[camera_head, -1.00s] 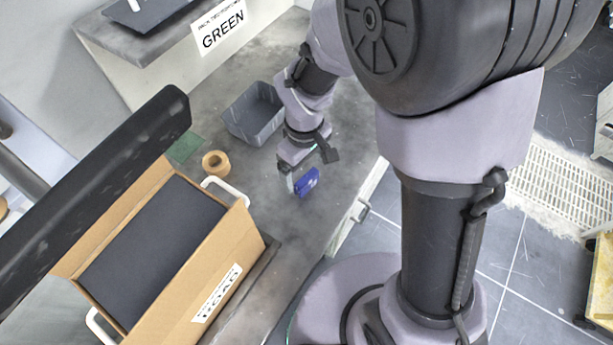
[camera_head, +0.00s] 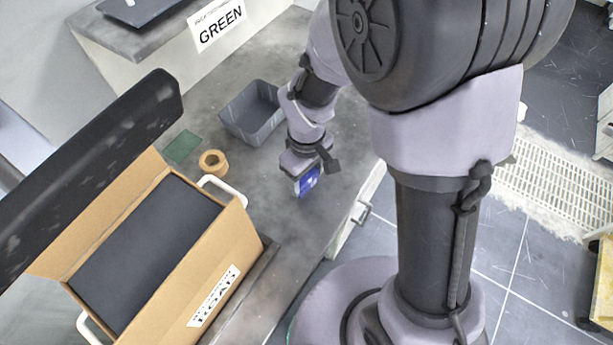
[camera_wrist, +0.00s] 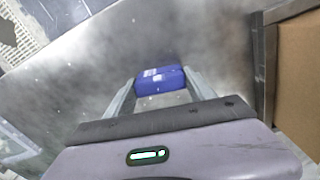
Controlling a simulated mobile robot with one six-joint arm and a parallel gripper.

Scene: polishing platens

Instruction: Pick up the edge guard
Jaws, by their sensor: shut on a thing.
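The edge guard appears to be the small blue block with a pale label (camera_wrist: 160,80), seen in the wrist view between my two fingers. My gripper (camera_wrist: 158,88) is shut on it, one finger at each side. In the head view the blue block (camera_head: 307,180) shows just below my gripper (camera_head: 303,172), over the grey bench near its front edge. I cannot tell whether its underside touches the bench. The fingers are mostly hidden in the head view.
A grey open bin (camera_head: 252,113) stands behind and left of my gripper. A tape roll (camera_head: 213,162) and a green pad (camera_head: 182,146) lie farther left. An open cardboard box (camera_head: 225,285) with dark contents stands at the lower left. The bench between is clear.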

